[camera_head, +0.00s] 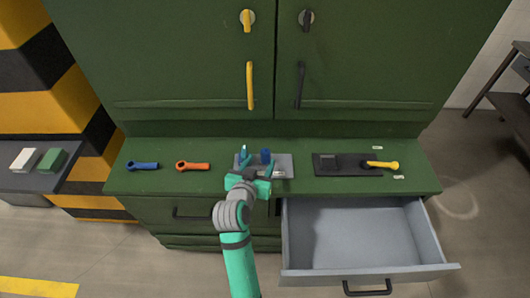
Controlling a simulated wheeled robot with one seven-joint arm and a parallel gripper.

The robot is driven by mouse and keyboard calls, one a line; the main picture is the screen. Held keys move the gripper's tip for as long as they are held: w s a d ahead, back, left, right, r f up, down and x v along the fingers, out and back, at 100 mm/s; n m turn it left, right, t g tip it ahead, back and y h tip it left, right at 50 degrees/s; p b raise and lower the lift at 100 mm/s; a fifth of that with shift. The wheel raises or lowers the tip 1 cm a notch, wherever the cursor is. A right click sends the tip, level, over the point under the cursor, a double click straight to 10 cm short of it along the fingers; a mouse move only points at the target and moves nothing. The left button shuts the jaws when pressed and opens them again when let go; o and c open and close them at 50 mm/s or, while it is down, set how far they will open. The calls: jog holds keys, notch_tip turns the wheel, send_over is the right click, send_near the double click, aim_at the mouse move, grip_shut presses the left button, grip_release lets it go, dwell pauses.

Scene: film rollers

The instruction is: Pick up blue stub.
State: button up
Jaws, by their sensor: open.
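The blue stub (266,156) is a small dark blue upright cylinder on the grey plate (284,161) on the green cabinet's counter. My gripper (257,161) is open over the plate. One finger is to the left of the stub and the other is just right of and nearer than it. I cannot tell whether either finger touches the stub. My gripper's body hides the near part of the plate.
A blue-handled tool (143,166) and an orange one (193,166) lie on the counter at left. A black tray (345,170) and a yellow-handled tool (381,165) are at right. An empty grey drawer (356,240) stands open below. Closed cabinet doors (165,60) rise behind.

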aim_at(268, 150)
jog(key=x, duration=1)
jog(key=shift+s+d, duration=0.1)
jog(key=shift+d, duration=0.1)
jog(key=shift+r, duration=0.1)
grip_shut()
